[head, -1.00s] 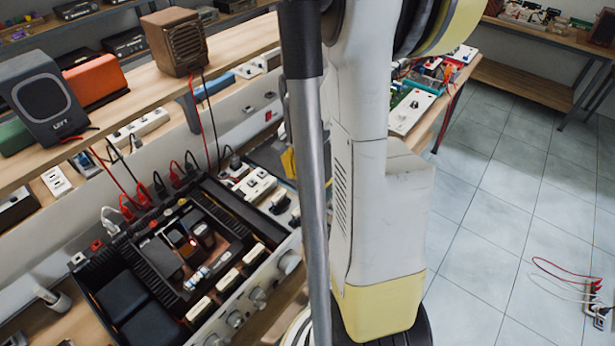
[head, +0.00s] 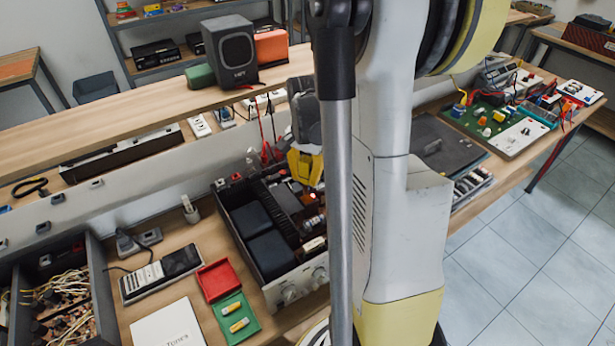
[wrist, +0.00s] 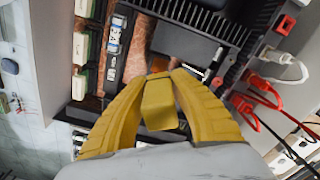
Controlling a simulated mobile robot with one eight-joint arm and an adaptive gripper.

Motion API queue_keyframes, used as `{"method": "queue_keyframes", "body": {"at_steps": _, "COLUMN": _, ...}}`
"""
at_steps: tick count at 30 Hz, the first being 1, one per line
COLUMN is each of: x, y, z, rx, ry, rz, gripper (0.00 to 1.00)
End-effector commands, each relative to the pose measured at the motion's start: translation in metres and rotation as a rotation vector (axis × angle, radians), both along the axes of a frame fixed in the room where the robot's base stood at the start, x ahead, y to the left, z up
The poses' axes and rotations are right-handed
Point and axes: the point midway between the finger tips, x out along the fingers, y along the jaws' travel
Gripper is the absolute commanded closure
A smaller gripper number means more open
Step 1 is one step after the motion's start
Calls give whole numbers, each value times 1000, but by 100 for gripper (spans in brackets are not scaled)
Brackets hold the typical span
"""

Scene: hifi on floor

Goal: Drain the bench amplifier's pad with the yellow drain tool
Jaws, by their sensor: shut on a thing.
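The bench amplifier (head: 291,292) is an open black chassis with a silver knobbed front, partly hidden by my arm in the head view. Its inside also shows in the wrist view, with a copper-brown board (wrist: 137,48), a black finned heat sink (wrist: 233,72) and a blue-and-white labelled part (wrist: 115,38). My gripper (head: 304,168) is over the amplifier's back part. In the wrist view its yellow fingers (wrist: 158,80) are shut on a yellow block, the drain tool (wrist: 159,105). The tool's tip is hidden, and I cannot tell whether it touches the pad.
Red and white plugs (wrist: 262,82) with leads line the amplifier's back edge. A shelf (head: 130,125) carrying a LEFT speaker (head: 231,52) runs behind. Red (head: 213,280) and green (head: 236,318) trays, a meter (head: 160,274) and an open box of wires (head: 62,300) lie to the left.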

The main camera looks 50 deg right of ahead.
Motion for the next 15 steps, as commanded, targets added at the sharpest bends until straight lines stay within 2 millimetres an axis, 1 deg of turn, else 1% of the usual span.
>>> {"method": "queue_keyframes", "body": {"at_steps": 8, "x": 0, "y": 0, "z": -22, "rx": 0, "ry": 0, "rz": 0, "gripper": 100}}
{"method": "queue_keyframes", "body": {"at_steps": 15, "x": 0, "y": 0, "z": -49, "rx": 0, "ry": 0, "rz": 0, "gripper": 100}}
